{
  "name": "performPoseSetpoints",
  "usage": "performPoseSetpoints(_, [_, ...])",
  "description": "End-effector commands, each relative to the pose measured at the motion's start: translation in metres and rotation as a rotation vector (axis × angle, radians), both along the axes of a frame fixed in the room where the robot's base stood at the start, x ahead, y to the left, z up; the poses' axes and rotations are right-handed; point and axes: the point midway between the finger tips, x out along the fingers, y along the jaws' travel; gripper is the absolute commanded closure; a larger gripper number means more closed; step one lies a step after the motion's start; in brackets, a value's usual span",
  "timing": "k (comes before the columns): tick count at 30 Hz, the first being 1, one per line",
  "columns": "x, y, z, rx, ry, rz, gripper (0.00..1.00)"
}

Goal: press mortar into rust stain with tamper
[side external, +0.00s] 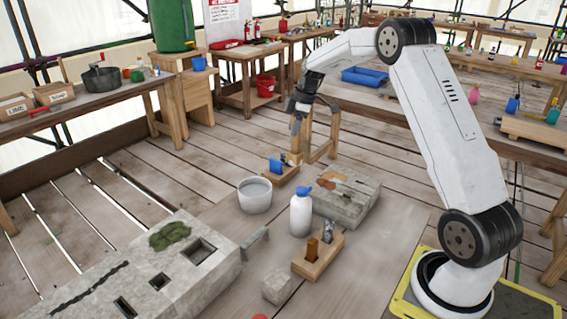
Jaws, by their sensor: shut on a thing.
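My gripper (297,122) is in the middle of the side external view, pointing down and shut on a slim, pale wooden tool (295,150), which I take to be the tamper. Its lower end is hard to make out against the wooden holder and table legs behind. A stone block (352,207) lies to the right and nearer the camera. The rust stain (331,174) is an orange-brown patch on its top. The gripper and tool appear above and to the left of this block, apart from it. Mortar cannot be told apart on the stain.
A white bucket (255,197), a blue-capped bottle (300,217) and a wooden tool holder (318,262) stand around the block. Another holder with a blue tool (275,166) is near the gripper. A long stone slab (150,265) with moss and square holes fills the lower left.

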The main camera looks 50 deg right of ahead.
Motion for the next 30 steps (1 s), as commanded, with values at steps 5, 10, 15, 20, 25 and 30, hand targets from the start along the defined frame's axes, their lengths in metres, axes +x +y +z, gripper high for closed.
performPoseSetpoints(5, [-0.042,-0.039,0.001,0.001,-0.002,-0.005,1.0])
performPoseSetpoints(10, [-0.07,-0.06,0.001,0.003,-0.004,-0.002,1.0])
performPoseSetpoints(15, [-0.082,-0.068,0.001,0.003,-0.007,0.0,1.0])
performPoseSetpoints(20, [-0.083,-0.068,0.0,0.004,-0.006,0.002,1.0])
performPoseSetpoints(25, [-0.083,-0.068,-0.002,0.004,-0.006,0.002,1.0])
performPoseSetpoints(30, [-0.083,-0.068,-0.009,0.005,-0.004,0.001,1.0])
